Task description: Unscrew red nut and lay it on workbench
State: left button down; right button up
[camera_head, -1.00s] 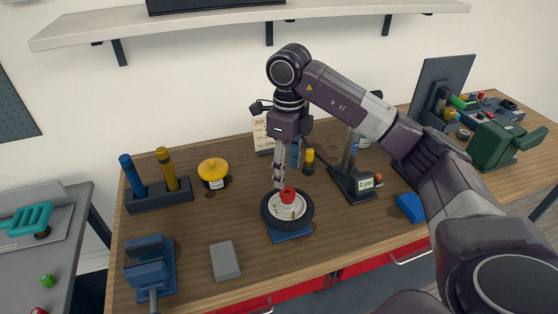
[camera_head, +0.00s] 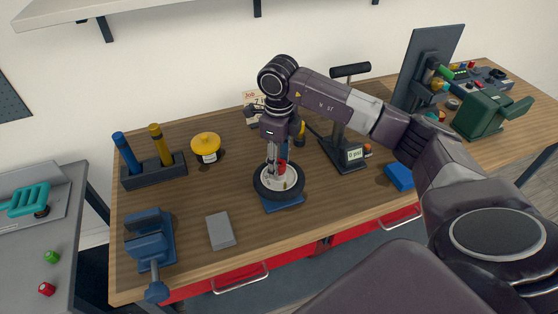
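The red nut (camera_head: 283,167) sits at the middle of a small wheel with a black tyre (camera_head: 263,193), which lies flat on a blue base (camera_head: 284,203) on the wooden workbench (camera_head: 345,205). My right gripper (camera_head: 276,168) points down over the wheel, with its fingers at the nut. They hide part of the nut, and I cannot tell whether they grip it or only stand around it. My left gripper is out of view.
A blue vise (camera_head: 150,240) and a grey block (camera_head: 221,231) stand left of the wheel. A yellow-topped pot (camera_head: 205,146) and a screwdriver holder (camera_head: 154,172) are behind. A gauge stand (camera_head: 345,150) and blue box (camera_head: 399,177) are right. Bench front right of the block is clear.

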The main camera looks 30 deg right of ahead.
jog(key=c, duration=0.9)
jog(key=shift+o, duration=0.2)
jog(key=shift+f+n+b, duration=0.1)
jog(key=shift+n+b, duration=0.4)
jog(key=shift+n, duration=0.2)
jog(key=n+b, duration=0.1)
jog(key=n, duration=0.1)
jog(key=shift+n, duration=0.4)
jog(key=n+b, duration=0.2)
jog(key=n, duration=0.3)
jog(key=n+b, duration=0.3)
jog(key=n, duration=0.4)
jog(key=n+b, duration=0.1)
jog(key=n, duration=0.2)
jog(key=shift+n, duration=1.2)
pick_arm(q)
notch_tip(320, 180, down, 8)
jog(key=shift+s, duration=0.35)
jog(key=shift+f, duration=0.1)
